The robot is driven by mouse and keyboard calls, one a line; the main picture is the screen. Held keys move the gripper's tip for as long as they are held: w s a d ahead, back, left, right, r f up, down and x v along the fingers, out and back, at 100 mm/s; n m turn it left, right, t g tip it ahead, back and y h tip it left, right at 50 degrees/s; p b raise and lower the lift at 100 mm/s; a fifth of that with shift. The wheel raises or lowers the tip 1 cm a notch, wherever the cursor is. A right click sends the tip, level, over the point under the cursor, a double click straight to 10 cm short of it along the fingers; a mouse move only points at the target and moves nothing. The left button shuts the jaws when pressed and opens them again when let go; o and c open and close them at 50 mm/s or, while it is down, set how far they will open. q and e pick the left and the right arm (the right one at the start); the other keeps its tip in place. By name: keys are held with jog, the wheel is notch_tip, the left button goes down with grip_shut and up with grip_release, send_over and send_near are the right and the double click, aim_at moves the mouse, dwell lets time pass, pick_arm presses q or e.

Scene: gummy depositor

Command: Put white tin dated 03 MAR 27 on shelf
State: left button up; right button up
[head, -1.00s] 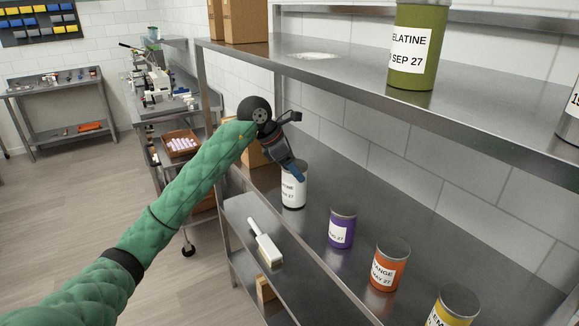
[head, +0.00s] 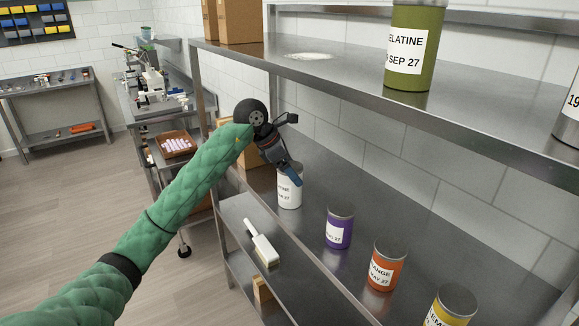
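The white tin (head: 289,190) stands upright on the middle shelf (head: 316,215), at the left end of a row of tins. Its label is partly readable; the full date cannot be made out. My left gripper (head: 293,174) reaches in from the left and is at the top of the white tin, with a blue finger over its rim. The finger hides part of the tin's top. Whether the gripper is closed on the tin cannot be told. My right gripper is not in view.
Purple (head: 338,228), orange (head: 386,266) and yellow (head: 451,308) tins stand to the right on the same shelf. A green gelatine tin (head: 408,45) stands on the upper shelf (head: 340,75). A white-handled brush (head: 261,243) lies on the lower shelf. Cardboard boxes (head: 240,22) stand at upper left.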

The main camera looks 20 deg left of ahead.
pick_arm(q)
jog(key=shift+a+r, duration=0.1)
jog(key=shift+a, duration=0.1)
jog(key=shift+a+r, duration=0.1)
jog(key=shift+r, duration=0.25)
jog(key=shift+b+v, duration=0.7)
jog(key=shift+v, duration=0.35)
jog(key=b+v, duration=0.3)
jog(key=v, duration=0.6)
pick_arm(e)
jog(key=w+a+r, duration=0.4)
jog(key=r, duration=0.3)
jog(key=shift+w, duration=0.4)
